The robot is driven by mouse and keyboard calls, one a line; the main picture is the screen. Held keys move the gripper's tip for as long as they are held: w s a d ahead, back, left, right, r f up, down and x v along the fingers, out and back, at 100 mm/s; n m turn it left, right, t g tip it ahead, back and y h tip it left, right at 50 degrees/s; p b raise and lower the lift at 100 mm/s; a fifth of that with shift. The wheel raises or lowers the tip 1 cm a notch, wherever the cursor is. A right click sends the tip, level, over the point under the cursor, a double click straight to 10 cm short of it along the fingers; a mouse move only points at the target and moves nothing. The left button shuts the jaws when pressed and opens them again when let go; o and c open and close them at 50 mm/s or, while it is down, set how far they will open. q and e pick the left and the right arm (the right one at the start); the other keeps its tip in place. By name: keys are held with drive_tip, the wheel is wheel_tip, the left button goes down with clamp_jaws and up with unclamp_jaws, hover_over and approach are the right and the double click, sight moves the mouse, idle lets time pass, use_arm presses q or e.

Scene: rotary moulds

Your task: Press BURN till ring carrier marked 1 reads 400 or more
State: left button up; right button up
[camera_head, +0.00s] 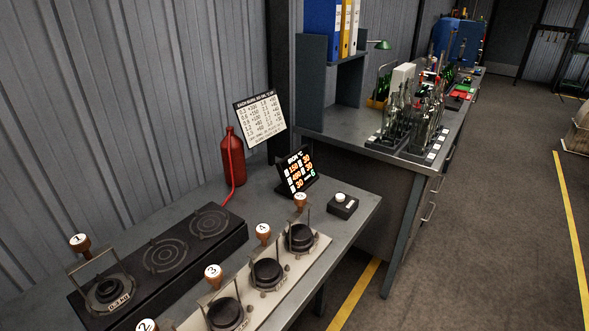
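The ring carrier marked 1 (108,291) sits on the front-left hob ring of a black hob (187,263). Its round tag 1 (80,243) stands at its handle, and its front label seems to read 0.3 KG. A tilted black display (297,172) headed IRON °C shows orange numbers and a green 6 at lower right. The top-left number looks like 150, but the digits are small. A dark box with a white button (340,198) stands on the bench right of the display; no BURN lettering is legible on it. Neither of my grippers is in view.
Carriers marked 3 (226,312) and 4 (267,272) and another (299,237) stand on a pale plate. Tag 2 (145,325) is at the bottom edge. A chart (262,118) and red bottle (234,160) stand behind. Bare bench surrounds the button box.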

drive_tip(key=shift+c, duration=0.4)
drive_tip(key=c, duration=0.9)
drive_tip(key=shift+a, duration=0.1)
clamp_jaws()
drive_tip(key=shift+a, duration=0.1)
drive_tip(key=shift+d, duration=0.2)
